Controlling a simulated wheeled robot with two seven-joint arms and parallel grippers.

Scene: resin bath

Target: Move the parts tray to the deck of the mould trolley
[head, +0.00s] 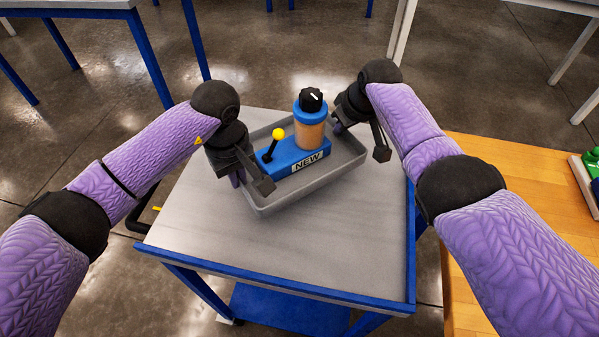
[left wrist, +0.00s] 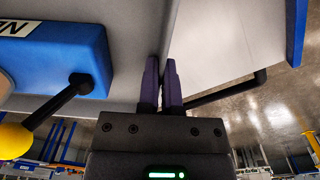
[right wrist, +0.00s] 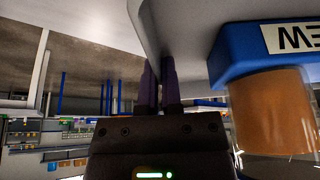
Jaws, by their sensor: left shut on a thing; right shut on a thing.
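The grey parts tray (head: 318,187) lies over the far part of the mould trolley's grey deck (head: 290,243); I cannot tell whether it touches it. The tray holds a blue block (head: 283,167) marked NEW, with a yellow-knobbed lever (head: 278,134) and an orange, blue-capped cylinder (head: 309,130) with a black knob. My left gripper (head: 240,180) is shut on the tray's left wall; its fingers (left wrist: 161,80) pinch the rim. My right gripper (head: 340,128) is shut on the opposite wall, which shows between its fingers (right wrist: 160,80). The fingertips are partly hidden in the head view.
A wooden table (head: 465,270) stands close to the trolley's right, with a green item (head: 591,160) at the picture's edge. A blue-legged table (head: 70,5) stands at the far left. The deck's near part is clear, and bare floor lies beyond the trolley.

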